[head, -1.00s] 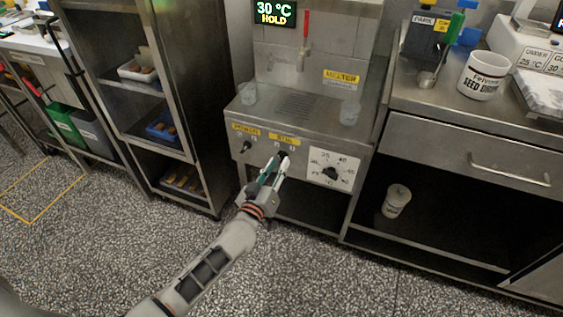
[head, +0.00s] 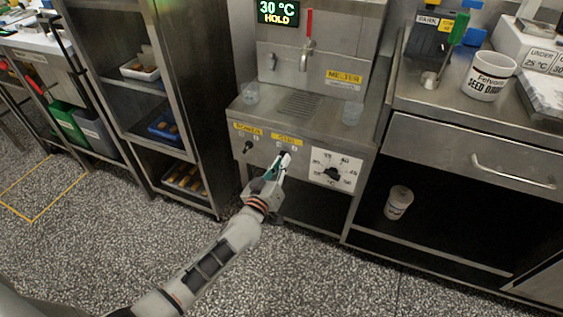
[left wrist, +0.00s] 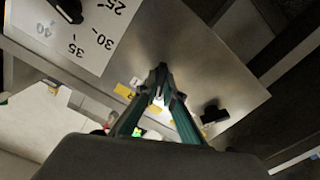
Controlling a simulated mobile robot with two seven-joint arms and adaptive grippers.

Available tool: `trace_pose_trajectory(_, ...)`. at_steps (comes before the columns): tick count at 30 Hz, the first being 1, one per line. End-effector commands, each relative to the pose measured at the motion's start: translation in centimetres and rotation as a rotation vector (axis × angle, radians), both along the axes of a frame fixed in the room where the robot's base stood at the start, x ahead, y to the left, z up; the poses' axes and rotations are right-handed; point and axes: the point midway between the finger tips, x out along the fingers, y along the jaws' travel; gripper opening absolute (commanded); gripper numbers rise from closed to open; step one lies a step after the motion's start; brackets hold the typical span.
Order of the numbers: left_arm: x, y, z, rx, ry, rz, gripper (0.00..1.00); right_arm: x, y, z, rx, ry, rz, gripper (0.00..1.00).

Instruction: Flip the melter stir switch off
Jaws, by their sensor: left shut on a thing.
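The melter (head: 300,130) is a steel machine with a yellow MELTER label and a front panel. On that panel, the yellow stir label (head: 286,139) sits just above my left gripper (head: 282,160). The fingers are closed together at the panel under this label. The stir switch is hidden by the fingertips, so its position does not show. In the left wrist view the teal fingers (left wrist: 159,88) converge at the panel. The black power switch (head: 248,147) is apart, left of the gripper; it also shows in the left wrist view (left wrist: 213,113). My right gripper is not in view.
The temperature dial (head: 332,175) is close to the right of the gripper. A steel rack (head: 190,110) is at left and a counter with a drawer (head: 470,160) at right. The floor in front is clear.

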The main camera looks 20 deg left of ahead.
Motion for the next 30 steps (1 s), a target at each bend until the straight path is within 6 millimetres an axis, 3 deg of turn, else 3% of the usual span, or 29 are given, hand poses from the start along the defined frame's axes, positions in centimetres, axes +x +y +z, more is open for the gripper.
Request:
trace_pose_trajectory(16, 0.2, 0.1, 0.4, -0.107, -0.002, 0.002, 0.00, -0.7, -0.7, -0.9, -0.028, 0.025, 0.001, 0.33)
trace_pose_trajectory(18, 0.2, 0.1, 0.4, -0.107, -0.002, 0.002, 0.21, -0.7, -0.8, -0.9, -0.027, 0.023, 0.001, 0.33)
trace_pose_trajectory(19, 0.2, 0.1, 0.4, -0.107, -0.002, 0.002, 0.25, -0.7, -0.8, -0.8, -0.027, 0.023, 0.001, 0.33)
trace_pose_trajectory(30, 0.0, 0.1, 0.2, -0.105, 0.001, 0.000, 0.25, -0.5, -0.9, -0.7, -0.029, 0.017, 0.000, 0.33)
